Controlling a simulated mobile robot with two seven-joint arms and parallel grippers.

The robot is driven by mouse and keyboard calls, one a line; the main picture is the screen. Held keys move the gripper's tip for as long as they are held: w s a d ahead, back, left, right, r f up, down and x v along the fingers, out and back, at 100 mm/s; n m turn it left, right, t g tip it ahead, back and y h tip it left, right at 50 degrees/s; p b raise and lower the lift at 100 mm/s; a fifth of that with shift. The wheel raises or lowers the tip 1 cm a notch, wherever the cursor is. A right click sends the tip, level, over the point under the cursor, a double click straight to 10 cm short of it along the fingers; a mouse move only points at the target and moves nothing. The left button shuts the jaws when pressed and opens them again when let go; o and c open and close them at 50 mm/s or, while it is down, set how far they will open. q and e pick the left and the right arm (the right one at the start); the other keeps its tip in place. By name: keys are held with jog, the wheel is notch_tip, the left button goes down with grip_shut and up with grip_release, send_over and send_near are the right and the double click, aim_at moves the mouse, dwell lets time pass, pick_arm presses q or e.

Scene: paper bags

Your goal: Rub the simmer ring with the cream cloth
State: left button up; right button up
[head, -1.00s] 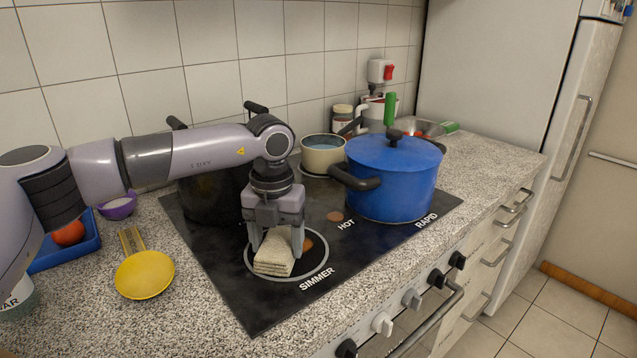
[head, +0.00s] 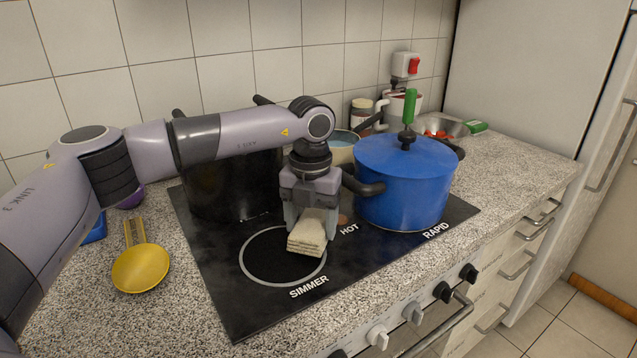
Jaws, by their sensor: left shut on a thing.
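The cream cloth (head: 307,232) is a folded, layered pad between the fingers of my left gripper (head: 311,218), which is shut on it. The cloth is over the upper right part of the simmer ring (head: 268,262), a white circle on the black hob with the word SIMMER in front of it. I cannot tell whether the cloth presses on the surface. The visible inside of the ring looks dark and clear; the part under the cloth is hidden. My right gripper is not in view.
A blue pot (head: 402,188) stands close to the right of my left gripper. A dark pot (head: 232,185) and a cream pan (head: 341,152) stand behind it. A brown spot (head: 343,220) lies near HOT. A yellow spoon rest (head: 140,268) lies left of the hob.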

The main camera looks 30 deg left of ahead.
pick_arm(q)
jog(key=r, duration=0.1)
jog(key=r+p, duration=0.1)
jog(key=shift+s+a+r, duration=0.15)
jog(key=shift+s+r, duration=0.05)
jog(key=shift+r, duration=0.15)
jog(key=shift+r+p, duration=1.6)
jog(key=shift+r, duration=0.55)
